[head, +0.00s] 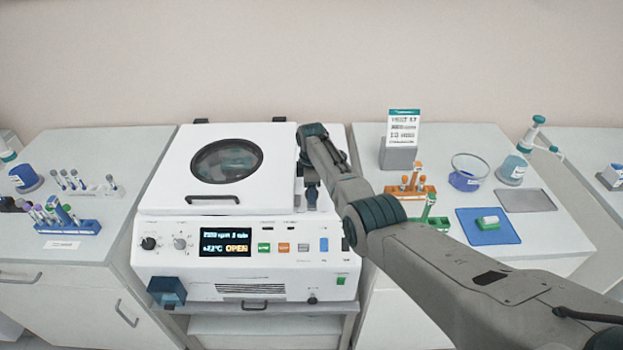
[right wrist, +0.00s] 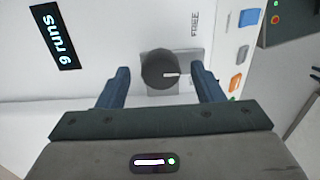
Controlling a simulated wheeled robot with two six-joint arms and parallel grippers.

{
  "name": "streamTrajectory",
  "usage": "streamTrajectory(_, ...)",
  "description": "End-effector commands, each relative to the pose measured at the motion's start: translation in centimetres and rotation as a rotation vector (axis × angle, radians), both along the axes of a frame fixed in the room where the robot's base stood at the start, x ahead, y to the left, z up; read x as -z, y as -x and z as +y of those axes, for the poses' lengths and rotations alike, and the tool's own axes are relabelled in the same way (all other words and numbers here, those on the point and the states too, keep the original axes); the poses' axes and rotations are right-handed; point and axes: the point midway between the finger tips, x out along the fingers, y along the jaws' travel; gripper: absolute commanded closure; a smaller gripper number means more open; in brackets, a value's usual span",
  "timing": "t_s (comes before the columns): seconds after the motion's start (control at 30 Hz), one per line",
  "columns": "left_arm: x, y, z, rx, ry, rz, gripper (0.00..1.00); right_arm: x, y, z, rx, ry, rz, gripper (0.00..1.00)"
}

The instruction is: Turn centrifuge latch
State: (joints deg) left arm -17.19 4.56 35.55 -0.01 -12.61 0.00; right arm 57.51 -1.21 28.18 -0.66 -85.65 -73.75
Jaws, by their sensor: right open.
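The white centrifuge (head: 170,262) stands in the middle of the head view. Its lid (head: 170,195) with a round dark window looks down, and its display (head: 226,243) reads "OPEN". In the right wrist view the latch is a round black knob (right wrist: 157,72) with a white pointer line pointing right, on a grey plate (right wrist: 190,52) marked "FREE". My right gripper (right wrist: 161,76) is open, with one blue finger on each side of the knob; contact cannot be told. In the head view it (head: 311,193) is at the lid's right front, hiding the latch. My left gripper is not in view.
A blue tube rack (head: 68,228) stands on the left bench. My right arm passes over that bench's front left part.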

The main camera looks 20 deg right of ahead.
Motion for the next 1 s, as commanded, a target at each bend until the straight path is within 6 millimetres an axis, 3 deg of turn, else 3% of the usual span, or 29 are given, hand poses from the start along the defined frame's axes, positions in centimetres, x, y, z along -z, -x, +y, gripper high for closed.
streamTrajectory(0.53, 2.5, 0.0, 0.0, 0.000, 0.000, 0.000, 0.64, -8.9, -0.1, 0.0, -0.001, 0.000, -0.005, 0.39)
streamTrajectory(0.7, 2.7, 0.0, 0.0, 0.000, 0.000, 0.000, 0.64, -10.2, 0.0, 0.0, -0.001, 0.001, -0.002, 0.39)
streamTrajectory(1.0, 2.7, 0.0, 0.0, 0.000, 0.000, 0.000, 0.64, -10.4, 0.0, 0.0, -0.001, 0.000, -0.001, 0.39)
